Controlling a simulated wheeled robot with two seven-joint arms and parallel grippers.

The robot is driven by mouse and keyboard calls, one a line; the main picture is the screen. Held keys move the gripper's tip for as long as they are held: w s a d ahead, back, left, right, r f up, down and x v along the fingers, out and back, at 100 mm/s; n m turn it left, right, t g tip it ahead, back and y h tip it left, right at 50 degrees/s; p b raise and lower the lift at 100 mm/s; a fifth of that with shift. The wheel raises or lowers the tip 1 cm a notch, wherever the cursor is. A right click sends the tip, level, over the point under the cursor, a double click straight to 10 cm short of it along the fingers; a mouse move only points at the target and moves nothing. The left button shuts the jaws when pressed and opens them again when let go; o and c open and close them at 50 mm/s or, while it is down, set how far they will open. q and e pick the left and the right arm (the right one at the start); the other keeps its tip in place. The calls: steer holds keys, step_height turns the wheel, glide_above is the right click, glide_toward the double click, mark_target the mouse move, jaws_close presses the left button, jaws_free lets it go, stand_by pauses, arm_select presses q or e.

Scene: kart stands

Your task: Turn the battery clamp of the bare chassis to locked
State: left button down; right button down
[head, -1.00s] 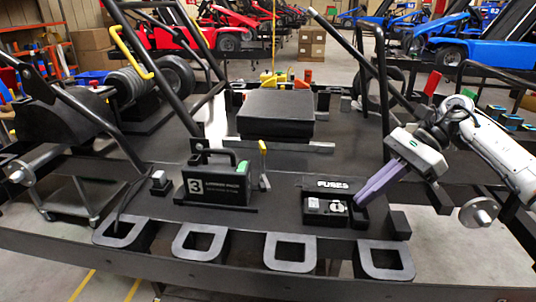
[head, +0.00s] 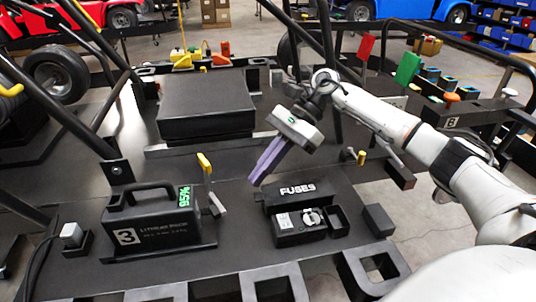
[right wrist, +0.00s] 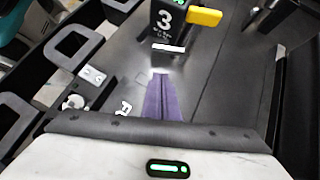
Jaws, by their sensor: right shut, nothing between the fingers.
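The battery pack (head: 150,232), black with a handle, a "3" and a green "95%" display, sits on the bare chassis deck (head: 345,195). To its right stands the clamp lever with a yellow handle (head: 205,163), roughly upright and tilted slightly left. In the right wrist view, the battery (right wrist: 166,22) and yellow handle (right wrist: 204,17) are at the top, beyond the fingertips. My right gripper (head: 260,181) is shut and empty, its purple fingers pointing down-left above the deck, right of the lever and apart from it. Its fingers also show in the right wrist view (right wrist: 160,78). My left gripper is not in view.
An open fuse box (head: 300,230) with its "FUSES" lid raised lies just below my right fingers. A large black block (head: 205,105) stands behind the lever. Black frame tubes rise at left and right. Free deck lies between lever and fuse box.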

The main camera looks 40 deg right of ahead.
mark_target(222, 207)
steer(key=x, duration=0.3)
steer(key=shift+a+f+p, duration=0.2)
steer(key=shift+a+p, duration=0.1)
steer(key=shift+a, duration=0.05)
steer(key=a, duration=0.1)
steer(key=a+p, duration=0.1)
steer(key=shift+w+a+r, duration=0.1)
steer(key=shift+w+a, duration=0.05)
steer(key=shift+a, duration=0.1)
steer(key=shift+w+a, duration=0.1)
steer(key=shift+a, duration=0.55)
